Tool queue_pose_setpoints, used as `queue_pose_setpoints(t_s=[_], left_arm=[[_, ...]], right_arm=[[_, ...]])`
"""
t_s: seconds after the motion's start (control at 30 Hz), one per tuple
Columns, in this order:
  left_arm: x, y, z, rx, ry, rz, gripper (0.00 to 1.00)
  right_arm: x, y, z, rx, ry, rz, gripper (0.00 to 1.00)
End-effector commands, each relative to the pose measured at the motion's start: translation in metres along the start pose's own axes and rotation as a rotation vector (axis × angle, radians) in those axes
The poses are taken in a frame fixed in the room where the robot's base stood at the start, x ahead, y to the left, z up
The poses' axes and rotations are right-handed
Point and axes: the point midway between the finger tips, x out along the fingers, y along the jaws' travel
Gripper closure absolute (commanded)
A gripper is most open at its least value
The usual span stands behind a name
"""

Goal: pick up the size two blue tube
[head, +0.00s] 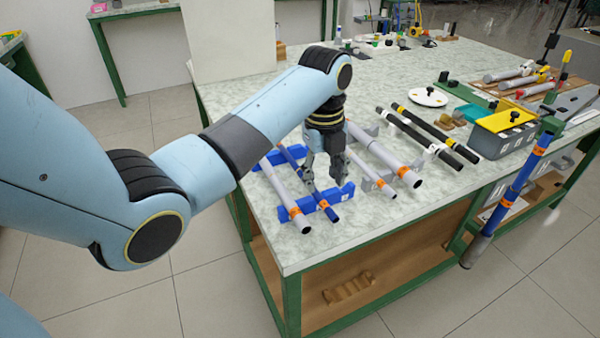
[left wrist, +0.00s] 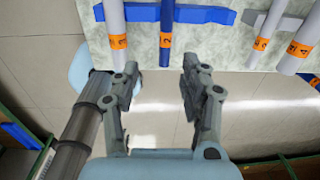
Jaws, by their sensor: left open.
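A thin blue tube (head: 290,162) with an orange label lies across the blue rack (head: 347,188) on the table, beside a thicker grey tube (head: 285,200). My left gripper (head: 326,184) is open and empty above the front end of the rack, close to the blue tube. In the left wrist view the gripper (left wrist: 160,82) has its fingers apart, with the tube's end just beyond them. My right gripper is out of view.
Grey tubes (head: 398,165) lie right of my gripper, with black tubes (head: 432,137) beyond. A grey-and-yellow box (head: 503,135) stands farther right. Another blue tube (head: 520,180) with orange bands slants at the table's right edge. The table's front left corner is clear.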

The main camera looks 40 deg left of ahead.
Motion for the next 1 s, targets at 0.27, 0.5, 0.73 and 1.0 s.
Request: queue_pose_setpoints(t_s=[0.27,0.5,0.73,1.0], left_arm=[[0.033,-0.001,0.0,-0.002,0.0,0.0,0.55],[0.068,-0.008,0.0,-0.004,0.0,0.0,0.55],[0.083,-0.008,0.0,-0.003,-0.001,-0.001,0.55],[0.082,-0.008,0.0,-0.003,-0.002,-0.002,0.71]], right_arm=[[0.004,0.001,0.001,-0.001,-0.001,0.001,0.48],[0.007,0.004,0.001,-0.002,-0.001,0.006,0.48],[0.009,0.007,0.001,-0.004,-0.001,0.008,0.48],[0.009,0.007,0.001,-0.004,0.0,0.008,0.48]])
